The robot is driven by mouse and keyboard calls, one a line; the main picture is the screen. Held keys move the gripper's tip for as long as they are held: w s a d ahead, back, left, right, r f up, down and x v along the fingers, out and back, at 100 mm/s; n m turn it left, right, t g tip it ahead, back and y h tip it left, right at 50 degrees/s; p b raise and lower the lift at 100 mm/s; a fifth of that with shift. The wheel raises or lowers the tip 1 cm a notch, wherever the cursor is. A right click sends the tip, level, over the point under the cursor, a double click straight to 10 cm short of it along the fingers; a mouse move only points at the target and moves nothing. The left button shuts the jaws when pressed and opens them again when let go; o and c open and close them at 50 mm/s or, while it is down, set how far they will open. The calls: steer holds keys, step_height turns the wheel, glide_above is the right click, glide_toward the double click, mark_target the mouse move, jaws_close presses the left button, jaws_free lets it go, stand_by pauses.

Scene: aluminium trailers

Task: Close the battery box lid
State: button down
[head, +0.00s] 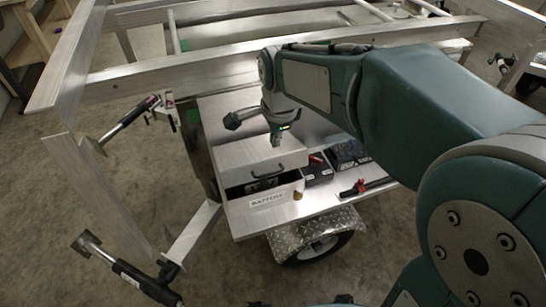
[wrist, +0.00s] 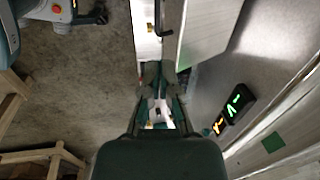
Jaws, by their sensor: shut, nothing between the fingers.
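The battery box (head: 268,202) stands on the trailer's front platform, its front marked "BATTERY". Its grey lid (head: 245,154) is raised partway, and a dark gap shows the contents between lid and box front. A dark handle (head: 267,172) sits on the lid's front edge. In the wrist view the lid (wrist: 212,30), handle (wrist: 172,18) and pale box front (wrist: 147,38) are at the top, ahead of my fingers. Contact with the lid is not visible.
Black batteries (head: 318,170) and a red-handled tool (head: 362,187) lie right of the box. Trailer rails (head: 200,60) run behind and above. A display with green digits (wrist: 236,103) is at right in the wrist view. A wheel (head: 318,249) is below.

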mark_target(271, 173)
steer(key=shift+m, duration=0.4)
steer(key=f, duration=0.4)
steer(key=w+f, duration=0.1)
steer(key=f, duration=0.3)
steer(key=w+f, duration=0.1)
steer(key=f, duration=0.4)
steer(key=shift+a, duration=0.4)
steer(key=shift+r, duration=0.1)
step_height(271, 173, down, 10)
steer(key=s, duration=0.2)
steer(key=shift+d+r, duration=0.15)
steer(key=shift+d, duration=0.15)
